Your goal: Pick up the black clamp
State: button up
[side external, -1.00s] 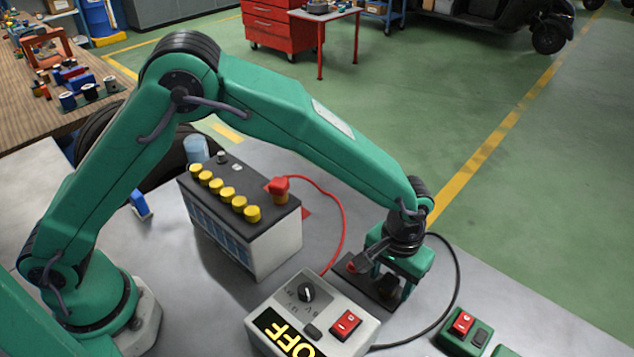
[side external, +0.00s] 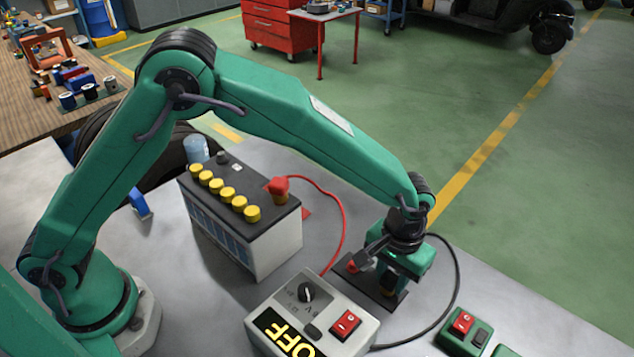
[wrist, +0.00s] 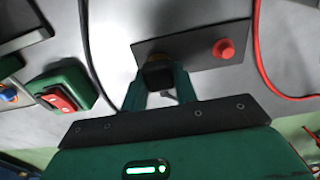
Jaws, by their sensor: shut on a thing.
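The black clamp (wrist: 158,75) is between the two green fingers of my gripper (wrist: 159,88) in the wrist view, and the gripper is shut on it. In the side view my gripper (side external: 393,262) is over a dark plate (side external: 350,272), with the clamp partly hidden between its fingers. A brass-coloured post (side external: 388,291) shows just below the clamp on the plate. The plate (wrist: 195,52) also carries a red knob (wrist: 223,49).
A battery (side external: 245,215) with yellow caps and a red clamp (side external: 278,185) on one post stands left. The grey charger box (side external: 320,315) reads OFF. A black cable (side external: 457,275) curves right of my gripper. A green switch box (side external: 467,330) sits at lower right.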

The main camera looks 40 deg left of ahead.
aim_at(391, 280)
jog(key=shift+r, duration=0.45)
jog(key=r, duration=0.1)
jog(key=s+r, duration=0.1)
jog(key=r, duration=0.1)
jog(key=shift+d+r, duration=0.1)
jog(key=shift+d, duration=0.1)
jog(key=s+d+r, duration=0.1)
jog(key=s+r, duration=0.1)
jog(key=s, duration=0.1)
jog(key=s+d+r, duration=0.1)
jog(key=s+r, duration=0.1)
jog(key=s, duration=0.1)
jog(key=s+d+r, duration=0.1)
jog(key=s+r, duration=0.1)
jog(key=s, duration=0.2)
jog(key=shift+d+r, duration=0.15)
jog(key=shift+d, duration=0.25)
jog(key=shift+r, duration=0.1)
